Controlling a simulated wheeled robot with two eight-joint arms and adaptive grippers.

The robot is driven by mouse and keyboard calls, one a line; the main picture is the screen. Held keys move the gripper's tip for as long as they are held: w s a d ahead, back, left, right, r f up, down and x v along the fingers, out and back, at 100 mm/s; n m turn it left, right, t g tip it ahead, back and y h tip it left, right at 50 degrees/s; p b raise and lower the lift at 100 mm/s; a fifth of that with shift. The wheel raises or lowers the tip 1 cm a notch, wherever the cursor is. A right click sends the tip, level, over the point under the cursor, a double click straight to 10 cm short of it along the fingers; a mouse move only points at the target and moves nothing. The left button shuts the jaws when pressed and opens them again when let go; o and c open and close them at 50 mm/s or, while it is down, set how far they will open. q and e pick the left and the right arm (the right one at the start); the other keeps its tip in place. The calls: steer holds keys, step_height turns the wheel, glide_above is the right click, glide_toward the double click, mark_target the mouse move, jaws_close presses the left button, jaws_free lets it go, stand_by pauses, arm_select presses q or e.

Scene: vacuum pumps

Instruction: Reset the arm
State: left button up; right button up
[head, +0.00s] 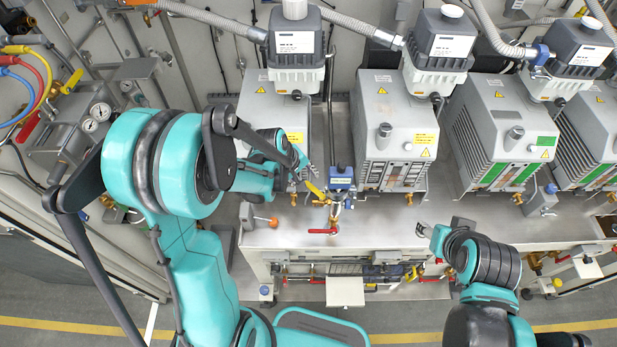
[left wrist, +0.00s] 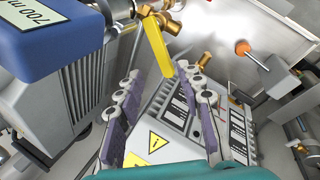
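My left arm crosses the left of the head view, and its gripper (head: 308,176) is over the bench, close to a yellow lever handle (head: 315,189). In the left wrist view the two fingers (left wrist: 163,105) are spread apart. The yellow handle (left wrist: 158,46) shows at the fingertips, between them in the picture, with no grip on it visible. Whether a finger touches it cannot be told. My right arm is at the lower right, its gripper (head: 428,231) by the bench's front edge. Its fingers are too small to read.
Several grey vacuum pumps (head: 396,115) stand along the bench (head: 375,230). A blue gauge box (head: 341,178) is just right of my left gripper. An orange-knobbed lever (head: 272,222) and a red handle (head: 321,231) are nearby. The bench's front middle is fairly clear.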

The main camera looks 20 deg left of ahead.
arm_select(q)
steer(key=shift+p+v, duration=0.5)
steer(key=shift+v, duration=0.6)
steer(key=s+m+t+y+b, duration=0.2)
steer(key=s+m+t+b, duration=0.1)
steer(key=s+m+b, duration=0.6)
steer(key=s+b, duration=0.4)
steer(key=b, duration=0.1)
steer(key=shift+s+a+r+m+y, duration=0.25)
steer(key=shift+s+a+m+y, duration=0.05)
steer(key=shift+s+a+m, duration=0.1)
steer(key=shift+s+m+t+b, duration=0.25)
steer(key=shift+m+t+b, duration=0.05)
steer(key=shift+c, duration=0.2)
steer(key=shift+r, duration=0.1)
